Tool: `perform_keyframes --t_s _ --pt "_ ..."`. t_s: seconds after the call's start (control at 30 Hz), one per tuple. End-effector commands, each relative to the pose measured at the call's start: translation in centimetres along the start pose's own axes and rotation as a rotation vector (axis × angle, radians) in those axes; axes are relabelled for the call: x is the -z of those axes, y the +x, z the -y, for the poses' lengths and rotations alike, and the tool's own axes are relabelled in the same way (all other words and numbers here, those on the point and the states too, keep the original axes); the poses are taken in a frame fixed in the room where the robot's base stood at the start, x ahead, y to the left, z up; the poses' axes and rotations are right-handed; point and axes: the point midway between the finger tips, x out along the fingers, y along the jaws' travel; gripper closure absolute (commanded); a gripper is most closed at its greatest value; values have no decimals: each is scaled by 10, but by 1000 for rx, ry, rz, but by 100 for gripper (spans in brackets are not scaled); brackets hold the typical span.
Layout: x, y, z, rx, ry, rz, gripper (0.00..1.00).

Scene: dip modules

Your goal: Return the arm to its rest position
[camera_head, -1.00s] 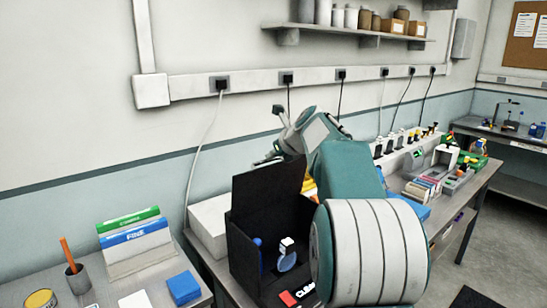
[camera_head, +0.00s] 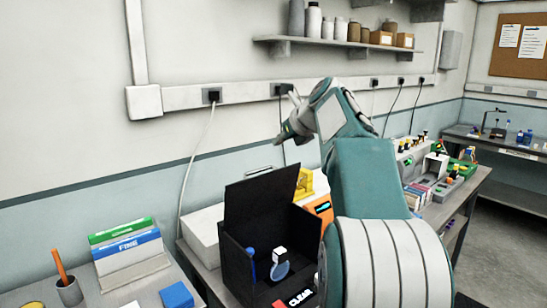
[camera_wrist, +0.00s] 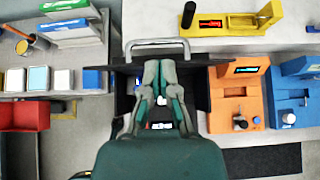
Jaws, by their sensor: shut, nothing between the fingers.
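My arm is raised above the bench in the head view, its teal and white links folded up and toward the left. My gripper (camera_head: 283,136) hangs empty in the air in front of the wall, above and behind the open black box (camera_head: 243,262). In the wrist view my gripper (camera_wrist: 159,68) has its grey and teal fingers together, with nothing held. They show against the dark box below and hide part of its inside.
The black box holds a clear round item (camera_head: 280,266). Orange (camera_wrist: 238,95) and blue (camera_wrist: 292,95) modules sit to its right in the wrist view. Green and blue binders (camera_head: 125,240) stand at left. A shelf (camera_head: 340,46) with jars hangs on the wall.

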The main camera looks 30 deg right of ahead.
Motion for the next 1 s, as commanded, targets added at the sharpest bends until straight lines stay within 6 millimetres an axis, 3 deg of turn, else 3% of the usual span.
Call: perform_keyframes --t_s 0.2,0.5,0.57,0.67,0.87,1.0 --pt "-10 -17 0 -1 0 0 100" --pt "-9 -19 -9 -5 -44 -8 100" --pt "-5 -19 -23 -11 -123 -25 100" --pt "9 -20 -60 -33 -344 -65 100" --pt "57 -26 -134 -106 -879 -145 100" --pt "99 -34 -180 -177 -1263 -182 100"
